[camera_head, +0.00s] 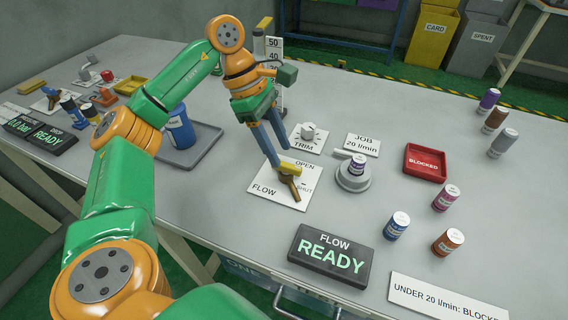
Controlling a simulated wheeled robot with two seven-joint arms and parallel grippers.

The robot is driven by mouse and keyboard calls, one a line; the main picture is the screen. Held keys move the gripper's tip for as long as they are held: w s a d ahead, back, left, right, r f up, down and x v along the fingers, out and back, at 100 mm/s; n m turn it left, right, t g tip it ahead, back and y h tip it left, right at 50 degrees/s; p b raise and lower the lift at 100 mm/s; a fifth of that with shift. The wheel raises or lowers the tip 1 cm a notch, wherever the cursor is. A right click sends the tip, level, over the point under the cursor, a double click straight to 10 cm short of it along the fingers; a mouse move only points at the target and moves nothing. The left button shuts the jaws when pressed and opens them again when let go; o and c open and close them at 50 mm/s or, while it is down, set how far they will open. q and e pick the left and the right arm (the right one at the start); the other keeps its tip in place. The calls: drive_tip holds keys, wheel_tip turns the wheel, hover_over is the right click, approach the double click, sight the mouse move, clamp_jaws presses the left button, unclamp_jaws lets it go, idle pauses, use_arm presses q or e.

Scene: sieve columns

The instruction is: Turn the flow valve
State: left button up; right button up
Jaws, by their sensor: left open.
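The flow valve (289,184) is a small brass-brown lever with a yellow part behind it. It sits on a white plate (264,190) marked FLOW, OPEN and SHUT. The lever points toward the front right, near the SHUT mark. My left gripper (279,155) is open, its two blue-grey fingers pointing down just behind the lever. One fingertip overlaps the yellow part in the picture; I cannot tell whether they touch. A black display (331,256) in front reads FLOW READY. My right gripper is not in view.
A TRIM knob (308,132) stands behind the valve. A capped vial stands in a round grey holder (352,178) to the right. A red BLOCKED tray (425,162) and several loose vials stand farther right. A blue container (180,128) sits on a grey tray at left.

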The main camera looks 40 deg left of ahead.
sight(287, 164)
use_arm(q)
drive_tip(key=x, duration=0.3)
drive_tip(key=shift+d+f, duration=0.1)
drive_tip(key=shift+f, duration=0.2)
clamp_jaws()
drive_tip(key=shift+n, duration=0.3)
drive_tip(key=n, duration=0.2)
drive_tip(key=n+t+b, duration=0.1)
drive_tip(key=shift+n+t+y, duration=0.3)
drive_tip(key=shift+n, duration=0.1)
drive_tip(key=n+t+y, duration=0.1)
drive_tip(key=n, duration=0.3)
drive_tip(key=shift+s+d+b, duration=0.1)
drive_tip(key=shift+s+b, duration=0.05)
drive_tip(key=shift+b, duration=0.25)
drive_tip(key=n+y, duration=0.1)
drive_tip(key=n, duration=0.1)
drive_tip(key=n+t, duration=0.1)
drive_tip(key=n, duration=0.2)
drive_tip(key=shift+d+r+y, duration=0.1)
drive_tip(key=shift+d+y, duration=0.05)
drive_tip(key=shift+y, duration=0.25)
drive_tip(key=shift+d+n+y, duration=0.1)
drive_tip(key=shift+n+y, duration=0.8)
drive_tip(key=shift+n, duration=1.4)
